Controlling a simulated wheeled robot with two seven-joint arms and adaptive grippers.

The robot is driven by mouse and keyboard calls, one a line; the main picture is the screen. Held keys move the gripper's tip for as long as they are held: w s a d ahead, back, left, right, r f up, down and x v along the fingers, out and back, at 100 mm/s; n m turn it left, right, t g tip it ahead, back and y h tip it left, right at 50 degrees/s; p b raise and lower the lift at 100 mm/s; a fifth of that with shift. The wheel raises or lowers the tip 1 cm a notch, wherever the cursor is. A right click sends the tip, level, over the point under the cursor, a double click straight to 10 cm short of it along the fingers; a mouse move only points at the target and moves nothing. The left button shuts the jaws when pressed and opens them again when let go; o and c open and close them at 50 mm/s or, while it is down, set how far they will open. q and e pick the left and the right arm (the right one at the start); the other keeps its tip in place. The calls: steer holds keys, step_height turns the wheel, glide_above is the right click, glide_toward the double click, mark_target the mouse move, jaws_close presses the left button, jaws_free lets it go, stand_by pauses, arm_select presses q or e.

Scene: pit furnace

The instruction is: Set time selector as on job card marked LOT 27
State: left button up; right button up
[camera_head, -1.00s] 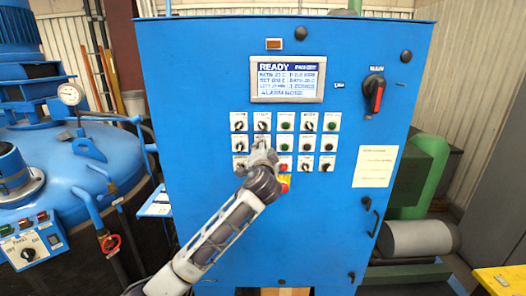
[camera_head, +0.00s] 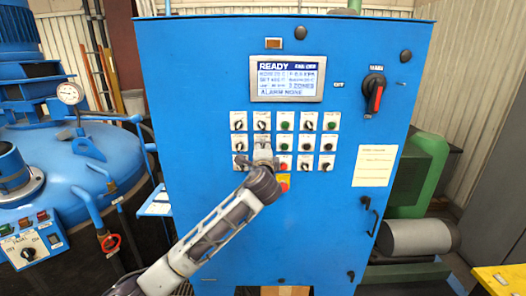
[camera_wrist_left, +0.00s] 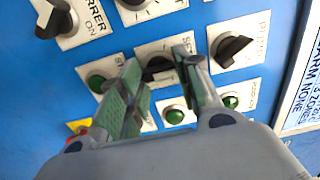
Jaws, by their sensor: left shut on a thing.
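The blue control cabinet (camera_head: 310,230) carries rows of black selector knobs and green and red buttons under a display (camera_head: 287,78). My left gripper (camera_head: 263,148) is at the second column of these controls. In the left wrist view its fingers (camera_wrist_left: 157,62) are on either side of a black selector knob (camera_wrist_left: 158,67) on a white plate, shut on it. The plate's label is partly hidden and I cannot read it, nor the knob's pointer setting. A cream card (camera_head: 375,165) is on the cabinet's right side; its small text is not readable. My right gripper is not in view.
A red and black main switch (camera_head: 374,92) is at the upper right of the cabinet. A red button on a yellow plate (camera_head: 284,183) is just below right of my gripper. A blue furnace vessel (camera_head: 75,180) stands at the left.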

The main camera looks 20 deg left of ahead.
arm_select(q)
steer(key=shift+f, duration=0.1)
steer(key=o, duration=1)
steer(key=shift+s+d, duration=0.1)
steer(key=shift+s, duration=0.05)
steer(key=shift+v, duration=5.85)
